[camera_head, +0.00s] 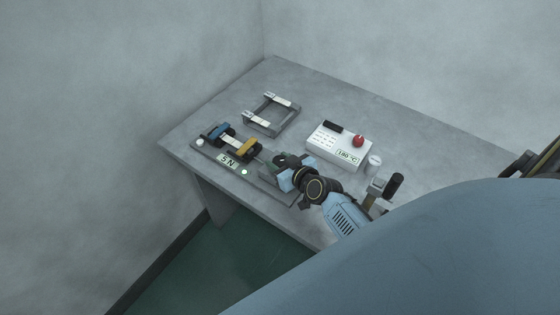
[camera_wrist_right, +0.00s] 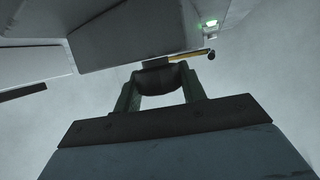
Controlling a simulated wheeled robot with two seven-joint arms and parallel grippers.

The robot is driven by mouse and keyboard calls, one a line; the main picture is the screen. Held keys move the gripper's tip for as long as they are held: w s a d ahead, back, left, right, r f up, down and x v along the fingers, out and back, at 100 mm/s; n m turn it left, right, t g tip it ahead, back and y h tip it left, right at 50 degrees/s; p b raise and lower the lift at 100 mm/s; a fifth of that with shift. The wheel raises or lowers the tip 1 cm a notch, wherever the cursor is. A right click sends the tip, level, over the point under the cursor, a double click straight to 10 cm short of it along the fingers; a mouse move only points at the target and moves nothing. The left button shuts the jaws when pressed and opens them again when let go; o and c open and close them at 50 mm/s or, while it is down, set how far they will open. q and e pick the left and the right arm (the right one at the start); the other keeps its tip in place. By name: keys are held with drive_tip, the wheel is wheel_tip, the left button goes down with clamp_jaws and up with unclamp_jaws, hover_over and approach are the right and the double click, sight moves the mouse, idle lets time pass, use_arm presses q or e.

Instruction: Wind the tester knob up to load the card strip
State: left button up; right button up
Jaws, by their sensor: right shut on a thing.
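The tester (camera_head: 207,151) lies along the table's front left edge, with a blue clamp (camera_head: 218,132), a yellow clamp (camera_head: 245,148) and a "5 N" display (camera_head: 228,161). A pale card strip (camera_head: 232,140) spans between the two clamps. My right gripper (camera_head: 277,165) is at the tester's right end. In the right wrist view, my right gripper (camera_wrist_right: 160,92) has its two fingers on either side of a dark round knob (camera_wrist_right: 158,77), shut on it. In the head view the knob is mostly hidden by the gripper. My left gripper is not in view.
A grey frame (camera_head: 268,125) with white strips stands behind the tester. A white box (camera_head: 338,147) with a red knob (camera_head: 358,141) and a temperature display sits to the right, beside a small white cylinder (camera_head: 373,163). A black-handled device (camera_head: 385,188) stands near my right forearm.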

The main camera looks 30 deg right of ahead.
drive_tip(key=shift+a+r+m+h+p, duration=0.1)
drive_tip(key=shift+m+h+p, duration=0.65)
drive_tip(key=shift+p, duration=0.4)
drive_tip(key=shift+a+r+m+h+p, duration=0.1)
drive_tip(key=shift+m+h+p, duration=0.45)
drive_tip(key=shift+h+p, duration=0.45)
drive_tip(key=shift+m+g+h+p, duration=0.3)
drive_tip(key=shift+m+h+p, duration=0.15)
drive_tip(key=shift+m+p, duration=0.3)
drive_tip(key=shift+d+f+m+g+h+p, duration=0.15)
drive_tip(key=shift+m+g+h+p, duration=0.25)
drive_tip(key=shift+m+h, duration=0.5)
drive_tip(key=shift+h, duration=0.3)
drive_tip(key=o, duration=1)
drive_tip(key=shift+s, duration=0.1)
